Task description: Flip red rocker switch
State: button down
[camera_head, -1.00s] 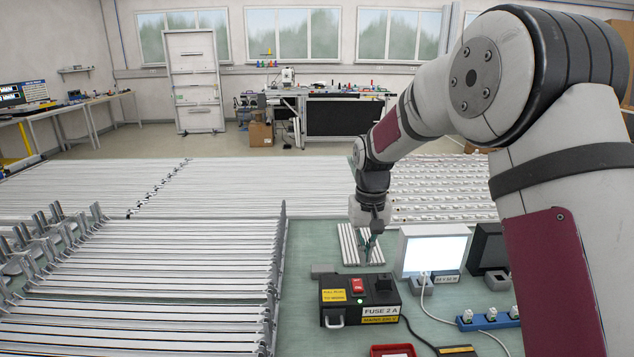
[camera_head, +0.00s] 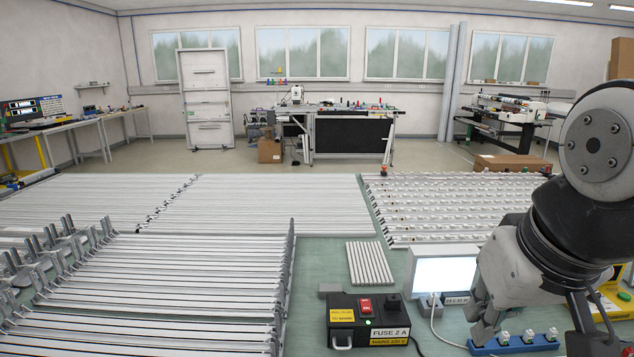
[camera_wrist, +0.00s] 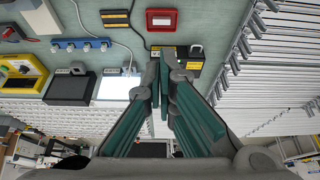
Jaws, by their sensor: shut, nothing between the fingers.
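The red rocker switch (camera_head: 365,305) sits on top of a black power box (camera_head: 343,335) with yellow labels and a small green light, in the lower middle of the head view. Which way the rocker is tipped is too small to tell. My gripper (camera_wrist: 161,57) is shut and empty, its green fingers meeting at the tips in the wrist view. There the black box (camera_wrist: 190,64) is partly behind the fingertips, and I cannot make out the switch. In the head view my wrist is at the lower right, right of the box.
A lit white panel (camera_head: 446,277) stands right of the box, with a white cable beside it. A blue power strip (camera_head: 515,343) lies at the lower right. A ribbed pale block (camera_head: 369,264) lies behind the box. Metal profiles (camera_head: 150,285) fill the left. A red-rimmed tray (camera_wrist: 161,20) shows in the wrist view.

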jog(key=shift+t, duration=0.3)
jog(key=s, duration=0.2)
jog(key=s+f, duration=0.1)
jog(key=s, duration=0.1)
jog(key=shift+s+d+f, duration=0.1)
jog(key=shift+d+f, duration=0.05)
jog(key=shift+d, duration=0.05)
jog(key=w+a+n+g+h+b, duration=0.1)
jog(key=w+a+n+g+b, duration=0.2)
jog(key=w+n, duration=1.05)
jog(key=w+a+f+n, duration=0.1)
jog(key=w+f, duration=0.2)
jog(key=w, duration=0.5)
jog(key=w+a+f+n+g+b, duration=0.1)
jog(key=w+f, duration=0.3)
jog(key=w, duration=0.4)
jog(key=w+a+f+n+g+y+b, duration=0.1)
jog(key=w+a+f+n, duration=0.1)
jog(key=w, duration=0.6)
jog(key=shift+a+f, duration=0.25)
jog(key=shift+f, duration=0.6)
jog(key=shift+n, duration=0.25)
